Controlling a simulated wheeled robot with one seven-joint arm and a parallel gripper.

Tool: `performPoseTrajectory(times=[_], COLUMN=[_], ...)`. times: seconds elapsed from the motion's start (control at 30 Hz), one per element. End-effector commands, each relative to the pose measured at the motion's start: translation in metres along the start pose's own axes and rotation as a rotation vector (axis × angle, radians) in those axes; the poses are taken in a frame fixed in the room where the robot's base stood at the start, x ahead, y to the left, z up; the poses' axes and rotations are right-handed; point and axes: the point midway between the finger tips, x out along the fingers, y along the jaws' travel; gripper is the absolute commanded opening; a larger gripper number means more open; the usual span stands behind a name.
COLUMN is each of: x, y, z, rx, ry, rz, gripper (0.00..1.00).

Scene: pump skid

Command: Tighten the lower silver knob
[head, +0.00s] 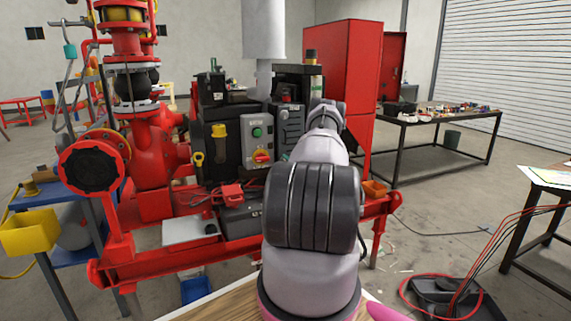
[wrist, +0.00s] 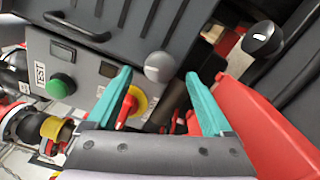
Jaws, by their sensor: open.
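A round silver-grey knob (wrist: 158,66) shows in the wrist view, in front of the dark ribbed housing. My gripper (wrist: 159,76) is open, with one teal finger on each side of the knob in the picture. I see gaps between the knob and both fingers, and I cannot tell the depth between them. A second round knob (wrist: 262,40), dark with a pale face, is at the upper right. I cannot tell for sure which one is the lower silver knob. In the head view my arm hides the gripper and the knobs.
A grey control box (head: 258,141) with a green button (wrist: 60,86) and a red-and-yellow switch (wrist: 128,110) is close to my fingers. A red bin-like part (wrist: 262,125) lies right of the right finger. The red skid frame (head: 160,262) runs below.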

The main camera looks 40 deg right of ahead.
Motion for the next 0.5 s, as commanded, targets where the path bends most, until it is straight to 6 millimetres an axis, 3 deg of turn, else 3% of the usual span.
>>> performPoseTrajectory(times=[0.2, 0.5], x=[0.027, 0.033], y=[0.0, 0.0], z=[-0.001, 0.0], rx=[-0.001, 0.0], ry=[0.001, 0.0], rz=[0.0, -0.001], gripper=[0.85, 0.85])
